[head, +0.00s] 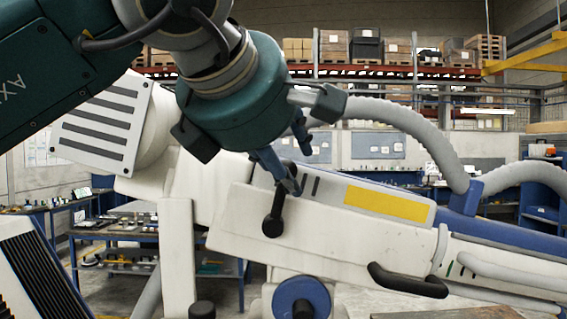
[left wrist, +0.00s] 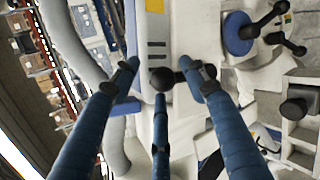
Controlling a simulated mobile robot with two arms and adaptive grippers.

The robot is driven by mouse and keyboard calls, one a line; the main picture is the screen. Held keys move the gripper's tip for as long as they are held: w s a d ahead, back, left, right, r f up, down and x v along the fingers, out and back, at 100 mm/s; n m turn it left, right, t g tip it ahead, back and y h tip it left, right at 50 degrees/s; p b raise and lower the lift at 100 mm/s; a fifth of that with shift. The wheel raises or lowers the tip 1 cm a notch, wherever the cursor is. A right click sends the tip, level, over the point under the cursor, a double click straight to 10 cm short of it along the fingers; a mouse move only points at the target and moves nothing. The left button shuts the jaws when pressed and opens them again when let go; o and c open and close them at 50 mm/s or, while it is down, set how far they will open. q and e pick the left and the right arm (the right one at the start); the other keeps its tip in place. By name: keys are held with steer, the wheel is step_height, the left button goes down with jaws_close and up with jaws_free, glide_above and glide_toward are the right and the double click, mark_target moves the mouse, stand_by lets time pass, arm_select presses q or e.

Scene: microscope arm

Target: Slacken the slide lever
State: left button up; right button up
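The fingers are apart, with no clear grip on the lever. I cannot tell whether any finger touches it. My right gripper is not in view.
A black curved handle (head: 408,281) sticks out lower right of the lever. A blue round knob (head: 301,299) is below it. A grey ribbed hose (head: 400,122) arches behind on the right. A workbench (head: 130,237) stands at the back left.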

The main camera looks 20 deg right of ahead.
arm_select(q)
steer(key=v, duration=1.2)
stand_by(0.4)
